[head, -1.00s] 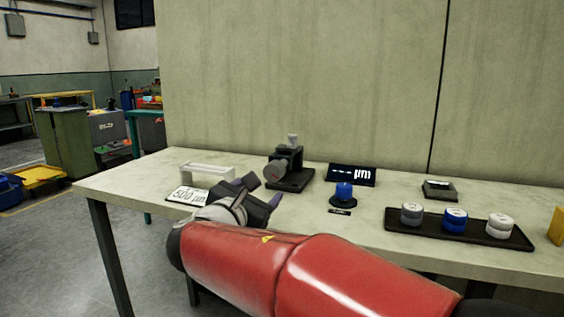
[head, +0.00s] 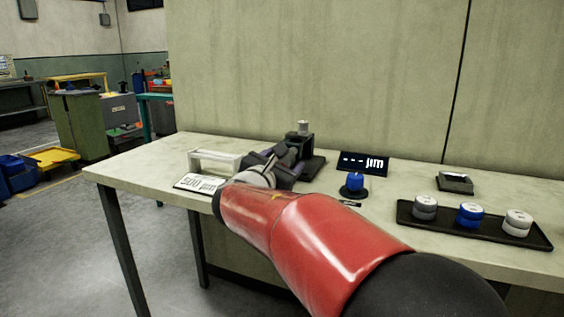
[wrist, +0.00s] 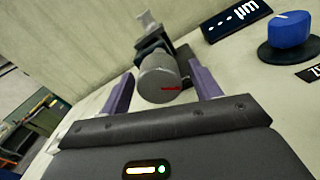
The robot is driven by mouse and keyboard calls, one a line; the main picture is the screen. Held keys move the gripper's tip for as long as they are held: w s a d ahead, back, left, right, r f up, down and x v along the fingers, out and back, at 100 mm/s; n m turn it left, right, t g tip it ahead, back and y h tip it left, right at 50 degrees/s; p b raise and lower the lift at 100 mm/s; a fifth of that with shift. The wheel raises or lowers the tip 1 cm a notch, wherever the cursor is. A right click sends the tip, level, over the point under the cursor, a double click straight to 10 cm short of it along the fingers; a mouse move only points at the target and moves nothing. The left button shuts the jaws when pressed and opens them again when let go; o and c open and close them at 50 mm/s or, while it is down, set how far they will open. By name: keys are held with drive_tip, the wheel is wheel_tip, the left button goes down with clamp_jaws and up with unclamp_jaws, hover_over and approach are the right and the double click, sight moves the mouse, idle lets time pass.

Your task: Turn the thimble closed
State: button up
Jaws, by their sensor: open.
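The thimble (wrist: 160,82) is a grey knurled cylinder with a small red mark on its end face. It projects toward me from a dark stand (wrist: 182,52) on the table; in the head view the stand (head: 305,150) shows behind my gripper and the thimble is hidden or hard to make out. My gripper (wrist: 163,88) is open, with one purple-grey finger on each side of the thimble. Gaps show between the fingers and the thimble, so it is not clasped. In the head view my gripper (head: 282,160) reaches up to the stand.
A display reading "--- µm" (head: 363,164) and a blue knob on a dark base (head: 354,184) stand right of the stand. A white frame (head: 214,160) and a number card (head: 200,183) lie left.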

drive_tip(key=c, duration=1)
drive_tip(key=shift+b, duration=0.3)
drive_tip(key=shift+f+m+b, duration=0.2)
drive_tip(key=shift+m+b, duration=0.4)
drive_tip(key=shift+b, duration=0.15)
drive_tip(key=m+b, duration=0.2)
drive_tip(key=b, duration=0.1)
drive_tip(key=m+b, duration=0.3)
drive_tip(key=shift+a+r, duration=0.1)
drive_tip(key=shift+r, duration=0.1)
